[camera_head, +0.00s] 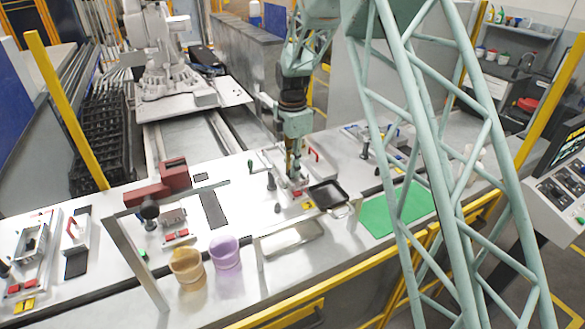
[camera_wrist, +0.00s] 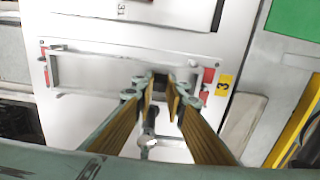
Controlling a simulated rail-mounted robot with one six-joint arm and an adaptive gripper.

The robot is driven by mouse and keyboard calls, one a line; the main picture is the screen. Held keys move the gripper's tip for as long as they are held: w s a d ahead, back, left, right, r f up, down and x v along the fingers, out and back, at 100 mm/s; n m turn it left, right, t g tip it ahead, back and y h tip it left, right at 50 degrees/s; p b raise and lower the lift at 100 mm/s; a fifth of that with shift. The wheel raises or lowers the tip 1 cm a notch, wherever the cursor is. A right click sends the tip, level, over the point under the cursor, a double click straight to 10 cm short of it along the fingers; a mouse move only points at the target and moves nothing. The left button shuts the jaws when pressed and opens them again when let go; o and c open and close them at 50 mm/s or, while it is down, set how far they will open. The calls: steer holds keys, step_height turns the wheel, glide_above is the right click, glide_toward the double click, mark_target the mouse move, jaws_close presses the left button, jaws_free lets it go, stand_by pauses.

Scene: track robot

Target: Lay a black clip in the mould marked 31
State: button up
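My gripper (camera_wrist: 162,86) points down with its two yellow-brown fingers close together. A small dark piece (camera_wrist: 160,80) shows at the fingertips; I cannot tell whether it is a black clip or whether it is gripped. In the head view my gripper (camera_head: 293,172) is low over a workstation with red blocks (camera_head: 297,193). The number 31 (camera_wrist: 121,9) is printed on a white surface at the top of the wrist view; the mould's hollow is not clearly seen. A clear-framed metal holder (camera_wrist: 85,71) lies under the fingers. No black clip is clearly visible elsewhere.
A yellow label marked 3 (camera_wrist: 225,85) is right of the fingers. A black tray (camera_head: 328,196) and a green mat (camera_head: 398,209) lie to the right. An orange bucket (camera_head: 187,269) and a purple bucket (camera_head: 226,253) stand front left. A yellow rail (camera_head: 300,309) runs along the front.

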steer(key=shift+f, duration=0.2)
stand_by(0.3)
steer(key=o, duration=0.6)
steer(key=shift+o, duration=0.2)
steer(key=shift+r, duration=0.2)
step_height(320, 180, up, 12)
stand_by(0.4)
steer(key=shift+r, duration=0.1)
stand_by(0.7)
